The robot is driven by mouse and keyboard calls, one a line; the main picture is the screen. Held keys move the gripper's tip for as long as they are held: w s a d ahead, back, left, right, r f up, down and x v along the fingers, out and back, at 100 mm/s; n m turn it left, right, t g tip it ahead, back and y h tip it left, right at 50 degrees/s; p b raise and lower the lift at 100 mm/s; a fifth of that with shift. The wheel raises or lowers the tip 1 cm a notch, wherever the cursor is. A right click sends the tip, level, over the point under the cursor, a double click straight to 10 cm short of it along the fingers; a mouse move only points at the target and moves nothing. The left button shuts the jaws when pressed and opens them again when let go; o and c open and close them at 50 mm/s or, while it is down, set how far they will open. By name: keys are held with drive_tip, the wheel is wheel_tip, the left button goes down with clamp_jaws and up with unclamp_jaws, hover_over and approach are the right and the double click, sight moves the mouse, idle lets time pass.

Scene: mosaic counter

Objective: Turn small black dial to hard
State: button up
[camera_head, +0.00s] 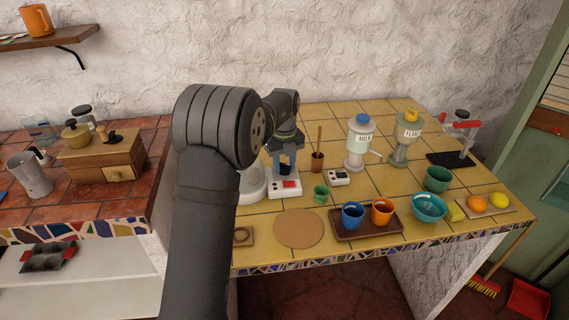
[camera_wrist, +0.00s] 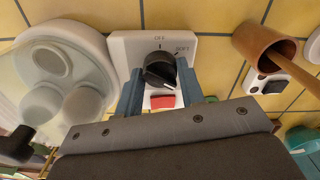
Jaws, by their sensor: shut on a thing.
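A small black dial (camera_wrist: 160,68) sits on a white control panel (camera_wrist: 125,45) with a red switch (camera_wrist: 162,101) below it. In the wrist view a label reading OFF is above the dial and SOFT is at its upper right; no HARD label is visible. A white mark shows at the dial's lower right edge. My gripper (camera_wrist: 159,78) has its blue fingers on both sides of the dial and is shut on it. In the head view my gripper (camera_head: 286,165) points down over the panel (camera_head: 286,191), largely covering the dial.
A clear-lidded egg cooker (camera_wrist: 62,65) with eggs stands left of the panel. A brown cup with a stick (camera_head: 317,161), a small black-and-white device (camera_head: 339,177) and a green cup (camera_head: 320,194) stand close on the right. A cork mat (camera_head: 298,228) lies in front.

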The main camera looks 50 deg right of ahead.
sight(285, 164)
drive_tip(key=shift+m, duration=2.2)
drive_tip(key=o, duration=1)
wheel_tip(285, 164, up, 17)
drive_tip(key=shift+r, duration=0.2)
drive_tip(key=shift+f, duration=0.15)
